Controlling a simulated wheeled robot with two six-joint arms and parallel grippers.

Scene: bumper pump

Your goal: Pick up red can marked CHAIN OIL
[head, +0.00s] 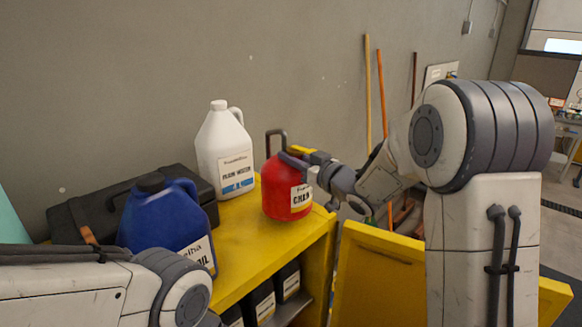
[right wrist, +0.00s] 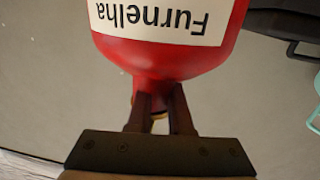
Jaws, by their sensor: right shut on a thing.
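The red can (head: 287,192) with a white label is at the right end of the yellow cabinet top. The label is partly covered by my arm in the head view. My right gripper (head: 298,158) is shut on the top of the can, near its neck. In the right wrist view the red can (right wrist: 165,62) fills the top middle, its label reading "Furnelha" upside down, with the two fingers (right wrist: 158,100) closed at its narrow end. I cannot tell whether its base touches the cabinet top. My left gripper is out of view.
The yellow cabinet (head: 262,240) holds several dark containers on its lower shelf. On top stand a white jug (head: 222,150), a blue jug (head: 165,225) and a dark case (head: 88,212). A yellow door panel (head: 378,275) stands at right. Long-handled tools (head: 382,100) lean on the wall.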

